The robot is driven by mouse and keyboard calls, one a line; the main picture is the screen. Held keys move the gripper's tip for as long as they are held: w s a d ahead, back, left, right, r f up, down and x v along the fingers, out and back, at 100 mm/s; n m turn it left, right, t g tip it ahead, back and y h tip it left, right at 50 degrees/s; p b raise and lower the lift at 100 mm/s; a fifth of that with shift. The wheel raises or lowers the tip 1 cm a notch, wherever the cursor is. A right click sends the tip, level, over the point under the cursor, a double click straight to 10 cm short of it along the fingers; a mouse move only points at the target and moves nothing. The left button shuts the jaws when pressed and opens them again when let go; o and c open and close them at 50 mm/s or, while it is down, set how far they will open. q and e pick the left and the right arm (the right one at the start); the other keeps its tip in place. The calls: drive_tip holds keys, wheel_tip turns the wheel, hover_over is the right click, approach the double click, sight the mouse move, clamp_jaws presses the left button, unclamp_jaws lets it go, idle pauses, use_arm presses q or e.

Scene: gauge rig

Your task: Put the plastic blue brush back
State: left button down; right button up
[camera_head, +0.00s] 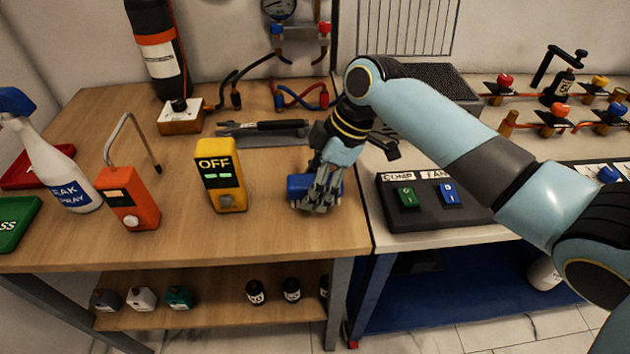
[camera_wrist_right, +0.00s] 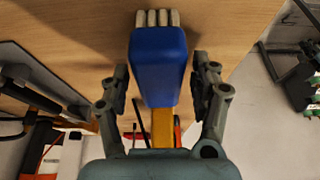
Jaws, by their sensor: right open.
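The blue brush (camera_head: 298,184) is on the wooden bench, near its right end, partly hidden by my right gripper (camera_head: 317,200). In the right wrist view the brush (camera_wrist_right: 158,60) shows a blue block with pale bristle tufts at its far end. My right gripper (camera_wrist_right: 162,80) is open, one finger on each side of the blue block, with gaps showing between fingers and block. My left gripper is not in view.
A yellow OFF box (camera_head: 220,176) stands just left of the brush, and an orange meter (camera_head: 127,198) further left. A dark tray with a black-handled tool (camera_head: 265,125) lies behind. A black switch panel (camera_head: 435,212) is on the white table to the right.

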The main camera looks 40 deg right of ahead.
drive_tip(key=v, duration=1.2)
drive_tip(key=shift+r, duration=0.2)
drive_tip(key=shift+a, duration=0.1)
